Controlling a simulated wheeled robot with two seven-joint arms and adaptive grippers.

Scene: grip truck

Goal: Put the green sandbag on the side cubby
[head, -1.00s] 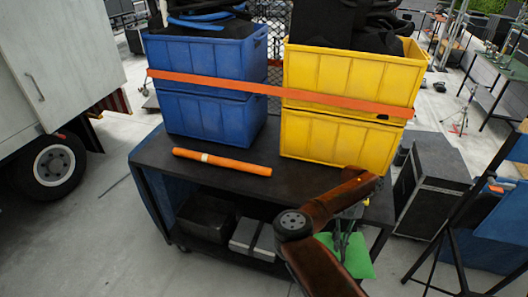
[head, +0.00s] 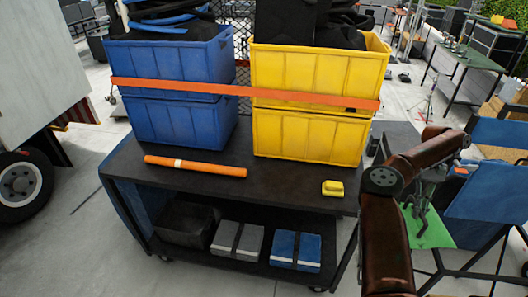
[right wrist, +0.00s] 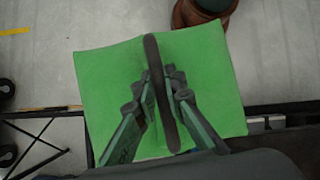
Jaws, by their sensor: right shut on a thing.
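My right gripper (head: 418,203) is to the right of the cart and shut on the green sandbag (head: 434,233), which hangs below it. In the right wrist view the green sandbag (right wrist: 205,75) spreads out flat, with a dark strap (right wrist: 160,85) between the two fingers (right wrist: 160,112). The cart (head: 215,190) has a black top and an open lower shelf (head: 190,252). A grey sandbag (head: 237,240) and a blue sandbag (head: 297,249) lie on that shelf. I cannot tell which part is the side cubby. My left gripper is not in view.
Stacked blue crates (head: 180,120) and yellow crates (head: 310,130) stand on the cart behind an orange strap. An orange roll (head: 205,168) and a small yellow object (head: 333,188) lie on its top. A black bin (head: 188,226) sits below. A blue panel (head: 490,185) stands at the right.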

